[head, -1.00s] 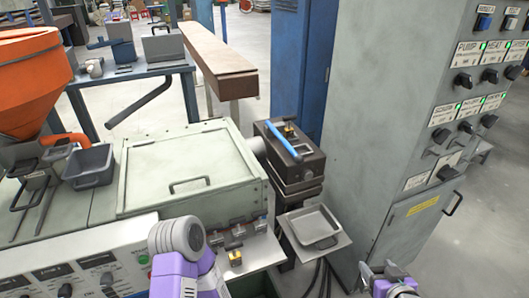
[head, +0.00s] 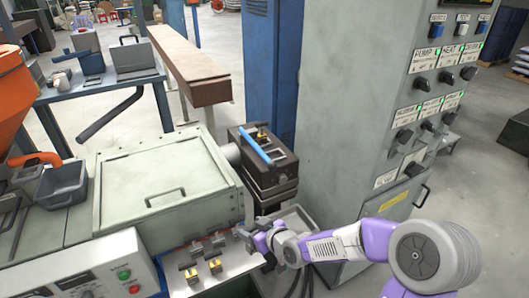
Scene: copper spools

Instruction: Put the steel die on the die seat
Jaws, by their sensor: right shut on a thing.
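My right gripper (head: 258,236) reaches in from the right to the right end of the pale shelf (head: 232,275) on the machine's front. It is shut on a small steel piece, mostly hidden by the fingers; I cannot tell for sure that it is the steel die. Other grey steel pieces stand in a row to its left, one (head: 218,240) nearest. Two yellow-marked pieces (head: 192,275) (head: 215,266) stand on the shelf. I cannot make out a clear die seat. The dark block (head: 262,165) with a blue handle stands behind the gripper. My left gripper is out of view.
The tall control cabinet (head: 345,130) stands close on the right. The lidded machine top (head: 160,180) is clear. A dark bin (head: 62,185) sits at the left.

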